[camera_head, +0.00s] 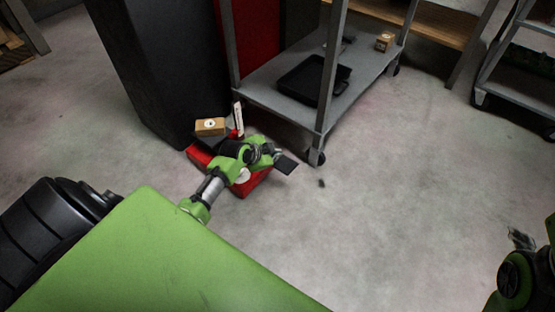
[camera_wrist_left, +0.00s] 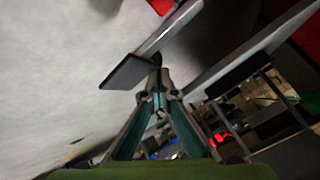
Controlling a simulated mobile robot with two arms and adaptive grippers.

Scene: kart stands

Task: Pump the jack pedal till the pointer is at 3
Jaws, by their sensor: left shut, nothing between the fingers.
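The red jack (camera_head: 256,186) stands on the floor at the foot of the dark column, mostly covered by my left arm in the head view. Its flat black pedal (camera_head: 286,165) sticks out to the right; it also shows in the left wrist view (camera_wrist_left: 126,71) on a grey bar. A white upright scale plate (camera_head: 238,118) stands behind the arm; its marks and pointer are too small to read. My left gripper (camera_head: 266,153) is shut and empty, over the jack close beside the pedal. I cannot tell whether they touch. Only part of my right arm shows, at the lower right.
A small cardboard box (camera_head: 210,126) sits by the column (camera_head: 165,70). A grey cart (camera_head: 272,99) with a black tray (camera_head: 305,88) stands behind the jack, its wheel near the pedal. The floor to the right is mostly clear.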

